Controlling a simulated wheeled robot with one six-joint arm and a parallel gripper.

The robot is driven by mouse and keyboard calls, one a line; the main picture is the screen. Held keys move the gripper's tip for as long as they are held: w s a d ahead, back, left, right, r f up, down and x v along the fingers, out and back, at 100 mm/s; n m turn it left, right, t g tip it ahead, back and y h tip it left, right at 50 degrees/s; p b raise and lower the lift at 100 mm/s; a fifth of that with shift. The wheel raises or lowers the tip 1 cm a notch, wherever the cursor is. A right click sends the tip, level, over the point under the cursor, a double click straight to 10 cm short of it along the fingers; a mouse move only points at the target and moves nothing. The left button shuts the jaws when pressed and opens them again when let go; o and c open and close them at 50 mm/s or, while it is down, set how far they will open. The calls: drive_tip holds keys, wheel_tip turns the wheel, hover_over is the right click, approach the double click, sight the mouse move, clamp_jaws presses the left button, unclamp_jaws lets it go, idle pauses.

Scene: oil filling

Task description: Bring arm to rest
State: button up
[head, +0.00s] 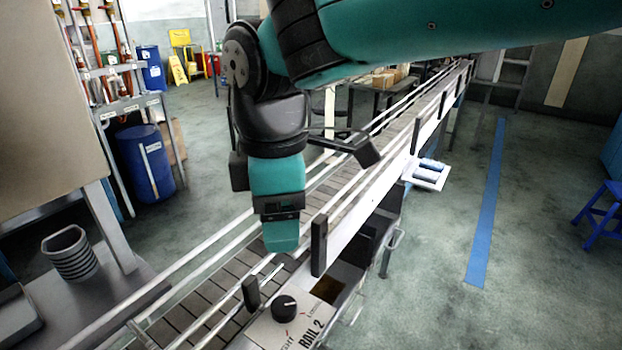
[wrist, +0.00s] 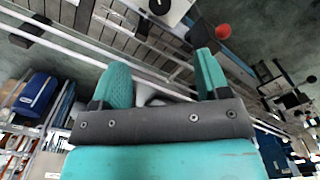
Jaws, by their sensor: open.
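My gripper (head: 280,245) hangs at the end of my teal and black arm, above the conveyor (head: 225,285) in the head view. Its fingers point down near the panel marked "RAIL 2" (head: 322,318) with a black knob (head: 285,307). In the wrist view my gripper (wrist: 163,76) shows two teal fingers spread apart with nothing held between them. The knob also shows at the top of the wrist view (wrist: 160,6). The gap between the fingers and the conveyor rails is hard to judge.
Conveyor side rails (head: 375,185) run close to my gripper. A ribbed grey container (head: 70,254) stands on a metal table at left. A blue barrel (head: 147,163) stands behind. Blue floor tape (head: 487,205) and a blue stool (head: 600,212) are at right, with open floor between.

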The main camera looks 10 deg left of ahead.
drive_tip(key=d+r+m+y, duration=0.2)
drive_tip(key=d+m, duration=0.6)
drive_tip(key=d, duration=0.9)
drive_tip(key=s+d+f+m+y, duration=0.2)
drive_tip(key=s+d+f+m, duration=0.1)
drive_tip(key=s+d+m, duration=0.4)
drive_tip(key=s+d, duration=0.2)
drive_tip(key=s, duration=0.1)
